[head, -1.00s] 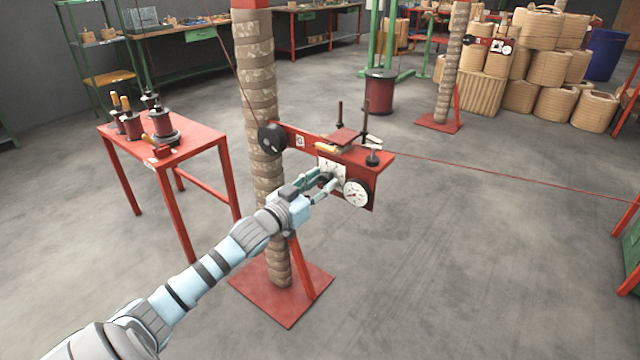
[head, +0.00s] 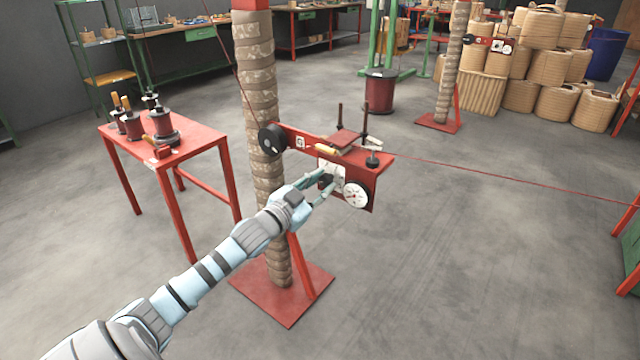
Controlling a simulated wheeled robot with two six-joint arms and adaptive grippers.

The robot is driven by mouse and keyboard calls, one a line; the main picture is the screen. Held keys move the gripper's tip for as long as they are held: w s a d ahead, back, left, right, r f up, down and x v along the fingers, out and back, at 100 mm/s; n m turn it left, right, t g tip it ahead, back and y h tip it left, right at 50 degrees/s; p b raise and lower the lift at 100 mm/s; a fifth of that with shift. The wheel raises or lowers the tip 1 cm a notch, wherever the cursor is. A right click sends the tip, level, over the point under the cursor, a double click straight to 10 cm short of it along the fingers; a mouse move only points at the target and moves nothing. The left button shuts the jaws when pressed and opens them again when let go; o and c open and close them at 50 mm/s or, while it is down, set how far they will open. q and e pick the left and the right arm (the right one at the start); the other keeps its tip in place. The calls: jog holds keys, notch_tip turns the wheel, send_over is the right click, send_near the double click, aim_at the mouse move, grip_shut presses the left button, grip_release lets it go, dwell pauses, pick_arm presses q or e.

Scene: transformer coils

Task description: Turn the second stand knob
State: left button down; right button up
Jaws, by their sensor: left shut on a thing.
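The near stand is a wrapped post (head: 262,110) with a red bracket (head: 375,163) on its right side. On the bracket's front is a white dial plate (head: 338,170) with a black knob (head: 326,180), and a round white gauge (head: 355,195) sits to its lower right. My left gripper (head: 327,184) reaches in from the lower left and is shut on the black knob, one finger above it and one below. The fingers hide part of the knob and the plate. My right gripper is not in view.
A thin red wire (head: 500,178) runs from the bracket to the right. A red table (head: 195,136) with several spools stands at the left. A similar stand (head: 452,70) is at the back right. The stand's red base plate (head: 310,285) lies on open floor.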

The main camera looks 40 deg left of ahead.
pick_arm(q)
jog(key=m, duration=0.2)
jog(key=shift+f+m, duration=0.15)
jog(key=shift+m, duration=1.65)
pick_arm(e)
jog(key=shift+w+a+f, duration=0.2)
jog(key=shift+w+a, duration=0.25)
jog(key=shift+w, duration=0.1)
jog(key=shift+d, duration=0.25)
pick_arm(q)
jog(key=c, duration=1.2)
grip_release()
jog(key=shift+c, duration=0.2)
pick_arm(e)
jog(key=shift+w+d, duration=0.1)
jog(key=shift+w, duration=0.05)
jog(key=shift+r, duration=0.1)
